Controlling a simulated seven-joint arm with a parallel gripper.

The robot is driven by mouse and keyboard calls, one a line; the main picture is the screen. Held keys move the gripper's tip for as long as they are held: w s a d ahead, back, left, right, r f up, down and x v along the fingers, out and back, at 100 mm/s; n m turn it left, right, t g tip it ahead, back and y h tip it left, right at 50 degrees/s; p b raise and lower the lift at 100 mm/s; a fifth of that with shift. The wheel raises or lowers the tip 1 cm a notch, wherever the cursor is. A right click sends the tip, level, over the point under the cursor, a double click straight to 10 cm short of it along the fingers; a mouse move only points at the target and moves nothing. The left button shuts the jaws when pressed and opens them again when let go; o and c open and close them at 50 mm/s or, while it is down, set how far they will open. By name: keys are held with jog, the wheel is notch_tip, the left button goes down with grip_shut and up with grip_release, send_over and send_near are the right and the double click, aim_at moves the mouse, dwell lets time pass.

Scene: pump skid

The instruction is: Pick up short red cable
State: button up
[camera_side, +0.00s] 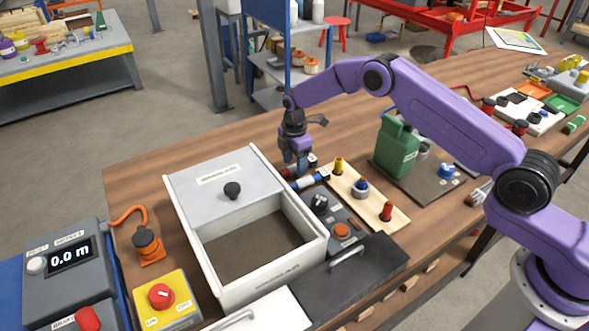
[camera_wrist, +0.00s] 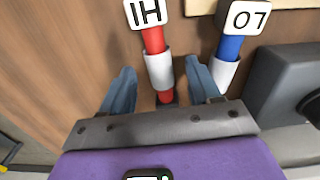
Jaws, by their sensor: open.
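The short red cable (camera_wrist: 154,42) shows in the wrist view, with a white "HI" tag (camera_wrist: 146,12) at its far end and a white sleeve (camera_wrist: 159,70) around its middle. My gripper (camera_wrist: 160,78) is open, with one blue finger on each side of the red cable's sleeve.
A blue cable (camera_wrist: 231,48) tagged "LO" lies just right of the right finger. The white box (camera_side: 264,290) stands close on the left in the side view. A wooden peg board (camera_side: 372,198), a grey switch unit (camera_side: 338,225) and a green canister (camera_side: 396,150) are to the right.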

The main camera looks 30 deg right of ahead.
jog(key=shift+f, duration=0.2)
jog(key=c, duration=1)
jog(key=shift+r, duration=0.2)
